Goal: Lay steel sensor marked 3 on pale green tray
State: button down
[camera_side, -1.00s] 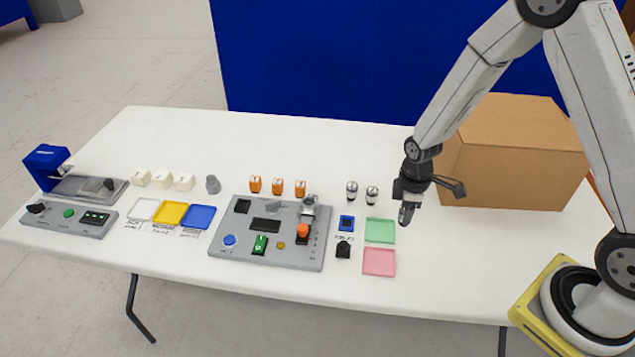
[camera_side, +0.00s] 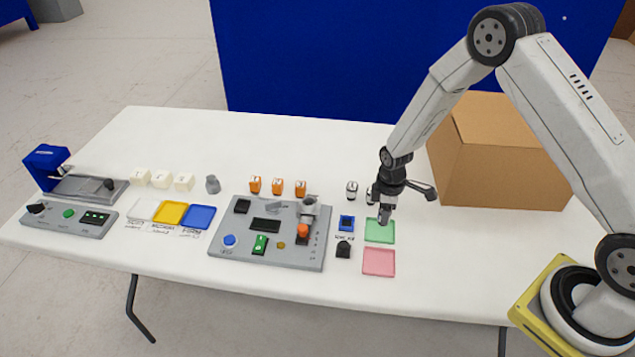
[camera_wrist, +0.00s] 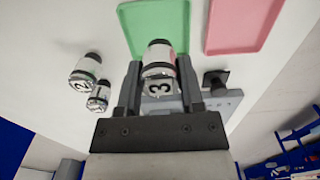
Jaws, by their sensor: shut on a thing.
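My gripper (camera_wrist: 158,95) is shut on the steel sensor marked 3 (camera_wrist: 159,60), a silver cylinder with a dark end and a white label. In the side view my gripper (camera_side: 385,212) is over the back part of the pale green tray (camera_side: 379,236), and the held sensor is mostly hidden or too small to make out. The pale green tray also shows in the wrist view (camera_wrist: 131,22), beyond the sensor's end. I cannot tell whether the sensor touches the tray. Sensors marked 2 (camera_wrist: 86,70) and 1 (camera_wrist: 99,96) stand on the table beside the gripper.
A pink tray (camera_side: 379,262) lies in front of the green one. A cardboard box (camera_side: 505,165) stands behind right. The table right of the trays is clear.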

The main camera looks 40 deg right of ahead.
jog(key=shift+w+f, duration=0.25)
jog(key=shift+f, duration=1.55)
jog(key=shift+f, duration=0.15)
jog(key=shift+c, duration=1.1)
grip_release()
jog(key=shift+r, duration=0.2)
notch_tip(320, 180, up, 11)
jog(key=shift+r, duration=0.5)
jog(key=shift+s+r, duration=0.1)
